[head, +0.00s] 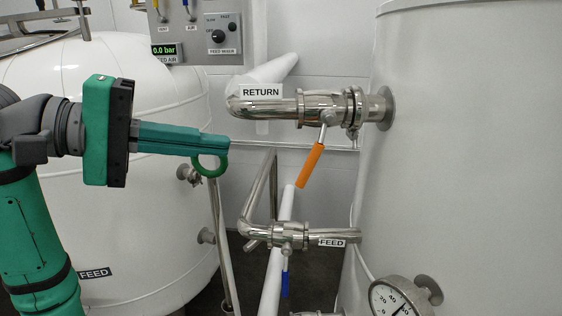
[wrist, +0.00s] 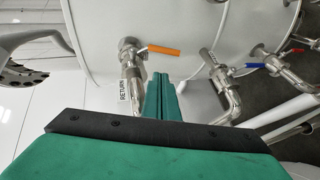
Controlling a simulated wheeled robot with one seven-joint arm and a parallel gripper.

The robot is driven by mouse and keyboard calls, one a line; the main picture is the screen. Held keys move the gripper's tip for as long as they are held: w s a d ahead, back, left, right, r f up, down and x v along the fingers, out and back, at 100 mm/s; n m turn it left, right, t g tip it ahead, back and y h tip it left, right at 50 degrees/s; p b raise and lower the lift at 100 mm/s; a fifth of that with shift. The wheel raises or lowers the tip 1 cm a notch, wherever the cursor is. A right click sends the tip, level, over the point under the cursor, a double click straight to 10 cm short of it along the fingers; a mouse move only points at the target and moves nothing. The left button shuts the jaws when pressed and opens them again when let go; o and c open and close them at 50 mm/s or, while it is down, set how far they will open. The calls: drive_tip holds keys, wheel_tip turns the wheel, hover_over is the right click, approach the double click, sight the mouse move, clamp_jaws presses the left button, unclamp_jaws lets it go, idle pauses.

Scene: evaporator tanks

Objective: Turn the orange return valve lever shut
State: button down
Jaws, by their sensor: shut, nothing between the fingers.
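The orange lever (head: 310,165) hangs down and slightly left from the steel return valve (head: 325,108), crosswise to the horizontal pipe marked RETURN (head: 261,92). In the wrist view the orange lever (wrist: 163,50) lies ahead of my fingertips, beside the valve body (wrist: 130,47). My gripper (head: 229,146) is shut and empty, left of the lever and apart from it, pointing right. In the wrist view the closed green fingers (wrist: 160,80) point toward the lever.
Below the return pipe is a FEED line with a valve (head: 289,236) and a blue lever (head: 285,284). A gauge (head: 400,298) sits low on the right tank (head: 470,150). A control panel (head: 205,30) is above my gripper. Open space lies between fingertips and lever.

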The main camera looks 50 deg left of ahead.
drive_tip(key=y, duration=0.1)
approach(313, 151)
drive_tip(key=w+a+f, duration=0.4)
drive_tip(key=d, duration=0.1)
drive_tip(key=w+d, duration=0.1)
drive_tip(key=d, duration=0.1)
drive_tip(key=shift+w+d+f, duration=0.15)
drive_tip(key=shift+d+f, duration=0.1)
drive_tip(key=shift+f, duration=0.15)
drive_tip(key=shift+f, duration=0.1)
